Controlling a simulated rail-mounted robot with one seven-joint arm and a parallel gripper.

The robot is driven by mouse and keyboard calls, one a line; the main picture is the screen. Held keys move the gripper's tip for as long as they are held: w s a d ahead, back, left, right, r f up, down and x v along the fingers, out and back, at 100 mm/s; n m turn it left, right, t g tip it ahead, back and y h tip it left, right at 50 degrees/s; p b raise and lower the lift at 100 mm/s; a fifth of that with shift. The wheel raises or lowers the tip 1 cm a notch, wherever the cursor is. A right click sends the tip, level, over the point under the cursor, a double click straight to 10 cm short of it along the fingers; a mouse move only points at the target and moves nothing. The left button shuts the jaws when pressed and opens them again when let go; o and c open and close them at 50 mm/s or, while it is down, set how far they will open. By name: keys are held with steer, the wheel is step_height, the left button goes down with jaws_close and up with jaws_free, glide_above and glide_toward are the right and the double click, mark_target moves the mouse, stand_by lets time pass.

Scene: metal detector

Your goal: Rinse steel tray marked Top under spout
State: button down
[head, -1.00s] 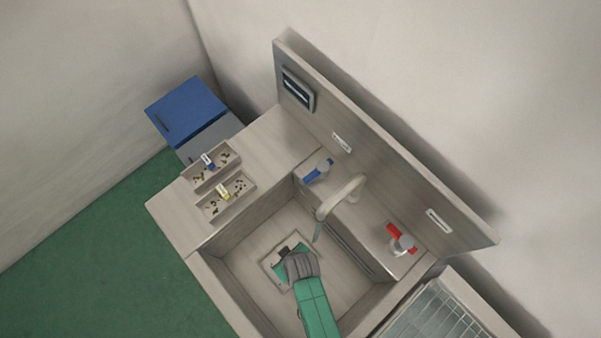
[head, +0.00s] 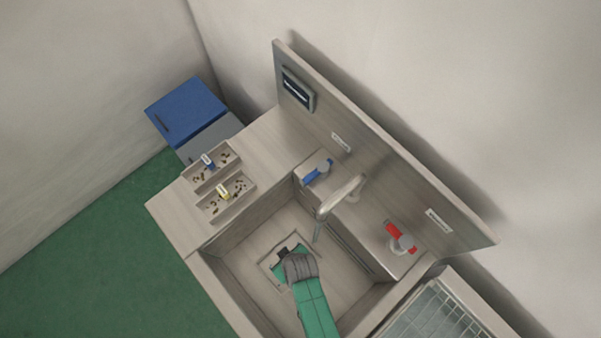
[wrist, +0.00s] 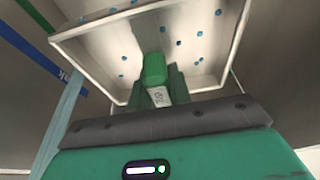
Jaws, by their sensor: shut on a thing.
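The steel tray (head: 271,249) is in the sink basin, partly hidden by my gripper and arm in the head view. In the wrist view the tray (wrist: 215,72) shows pale walls and several small blue spots on its surface. My gripper (head: 289,252) is shut on the tray's green handle (wrist: 154,68). A small white label (wrist: 159,97) with dark letters, hard to read, sits between the fingers. The curved spout (head: 342,196) is to the right of the tray. A thin bluish stream (wrist: 62,122) runs left of the tray in the wrist view.
A blue tap (head: 318,172) and a red tap (head: 400,237) flank the spout. Basin walls (head: 238,292) surround my gripper. A wire rack (head: 432,318) is at lower right.

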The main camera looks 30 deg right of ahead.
step_height(320, 180, up, 16)
steer(key=p, duration=1.4)
steer(key=shift+f+p, duration=0.2)
steer(key=shift+p, duration=0.2)
